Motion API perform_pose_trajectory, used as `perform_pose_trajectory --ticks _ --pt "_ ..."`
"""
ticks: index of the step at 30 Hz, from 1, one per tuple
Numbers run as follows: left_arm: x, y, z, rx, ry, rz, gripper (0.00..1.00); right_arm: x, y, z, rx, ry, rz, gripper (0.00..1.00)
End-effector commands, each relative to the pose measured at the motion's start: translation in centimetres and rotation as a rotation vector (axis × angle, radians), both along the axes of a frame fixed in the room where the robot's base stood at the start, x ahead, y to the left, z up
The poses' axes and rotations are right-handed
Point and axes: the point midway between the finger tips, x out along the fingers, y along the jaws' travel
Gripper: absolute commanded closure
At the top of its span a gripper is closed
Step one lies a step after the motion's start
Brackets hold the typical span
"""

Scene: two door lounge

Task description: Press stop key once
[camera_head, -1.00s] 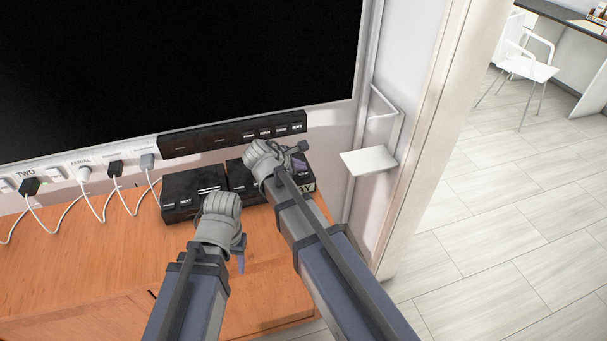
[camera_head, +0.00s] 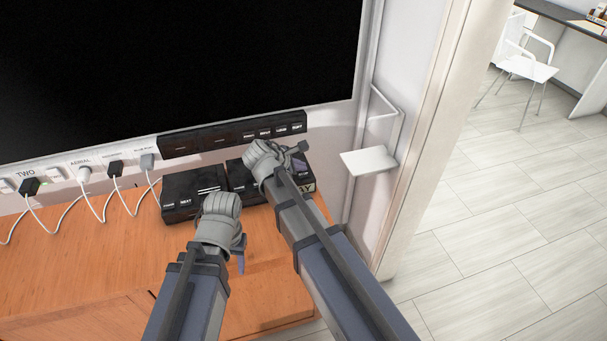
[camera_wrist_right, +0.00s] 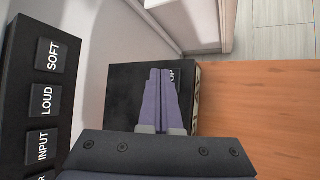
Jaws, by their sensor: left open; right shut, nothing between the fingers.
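The stop key shows in the right wrist view as a white label ending "OP" (camera_wrist_right: 172,75) on top of a black box (camera_wrist_right: 120,100). My right gripper's fingers hide the rest of it. My right gripper (camera_wrist_right: 161,72) is shut and empty, its purple fingertips over the box top beside that label; I cannot tell whether they touch. In the head view my right gripper (camera_head: 301,166) is over the right end of the black boxes (camera_head: 240,176). My left gripper (camera_head: 240,260) is lower left, in front of the left black box (camera_head: 180,190), open, with its fingers mostly hidden.
A black bar with keys (camera_head: 235,134), including LOUD and SOFT, runs under the dark screen (camera_head: 180,60). Plugs and white cables (camera_head: 100,185) are at the left. The wooden cabinet top (camera_head: 110,250) is clear in front. A small white shelf (camera_head: 368,160) stands right.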

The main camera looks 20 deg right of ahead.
Motion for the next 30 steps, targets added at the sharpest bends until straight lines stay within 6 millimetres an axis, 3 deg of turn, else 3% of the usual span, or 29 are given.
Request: perform_pose_trajectory --ticks 30 --pt "0.0 0.0 -0.85 0.0 0.0 0.0 0.5 0.0 0.0 -0.85 0.0 0.0 0.0 1.0"
